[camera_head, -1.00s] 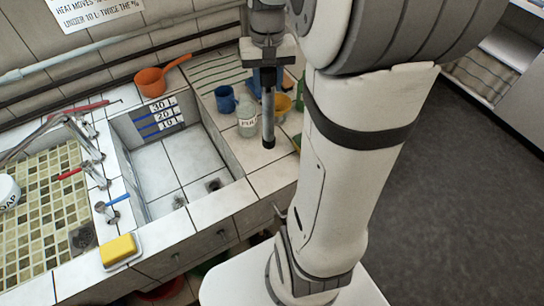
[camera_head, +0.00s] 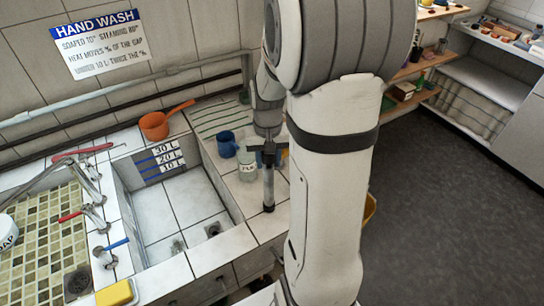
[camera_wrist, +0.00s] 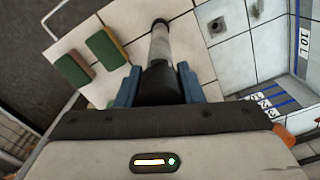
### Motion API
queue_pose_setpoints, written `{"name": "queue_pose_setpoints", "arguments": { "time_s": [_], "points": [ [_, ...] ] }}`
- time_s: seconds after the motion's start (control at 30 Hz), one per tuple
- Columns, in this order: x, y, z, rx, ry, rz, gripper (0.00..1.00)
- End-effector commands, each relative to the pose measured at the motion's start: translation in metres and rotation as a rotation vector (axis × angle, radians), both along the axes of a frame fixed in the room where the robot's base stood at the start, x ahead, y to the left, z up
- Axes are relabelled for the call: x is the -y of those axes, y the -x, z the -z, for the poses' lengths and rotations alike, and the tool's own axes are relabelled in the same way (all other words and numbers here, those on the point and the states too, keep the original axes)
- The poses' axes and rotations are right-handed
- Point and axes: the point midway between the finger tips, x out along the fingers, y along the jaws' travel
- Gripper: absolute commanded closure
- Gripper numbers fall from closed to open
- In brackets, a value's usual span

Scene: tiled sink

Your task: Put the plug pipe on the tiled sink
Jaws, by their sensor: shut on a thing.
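The plug pipe (camera_head: 268,188) is a dark and grey upright tube with a black lower end. My gripper (camera_head: 266,152) is shut on its upper part, and the pipe hangs down over the tiled counter right of the basin. In the wrist view the pipe (camera_wrist: 160,48) points away between the blue fingers of my gripper (camera_wrist: 155,88). I cannot tell whether its lower end touches the tiles. The tiled sink (camera_head: 165,212) has a white square basin with level marks on its back wall and a drain near its front right corner. The drain (camera_wrist: 217,25) also shows in the wrist view.
A blue mug (camera_head: 227,146) and a clear jar (camera_head: 247,166) stand close behind the pipe. An orange dipper (camera_head: 156,126) is at the back. Taps (camera_head: 95,215) line the basin's left side, with a yellow sponge (camera_head: 115,294) in front. Two green-brown sponges (camera_wrist: 105,48) lie beside the pipe.

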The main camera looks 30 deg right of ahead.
Motion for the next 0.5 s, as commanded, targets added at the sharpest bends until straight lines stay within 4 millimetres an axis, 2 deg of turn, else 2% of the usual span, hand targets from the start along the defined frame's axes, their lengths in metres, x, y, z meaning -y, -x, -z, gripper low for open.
{"name": "queue_pose_setpoints", "arguments": {
  "time_s": [0.1, 0.13, 0.37, 0.5],
  "points": [
    [0.0003, -0.0003, 0.0039, 0.001, 0.000, 0.000, 1.00],
    [0.0003, -0.0001, 0.0032, 0.000, 0.000, 0.001, 0.64],
    [0.0004, 0.0000, 0.0024, 0.000, 0.000, 0.001, 0.45],
    [0.0006, 0.0000, 0.0024, 0.000, 0.000, 0.001, 0.44]
  ]
}}
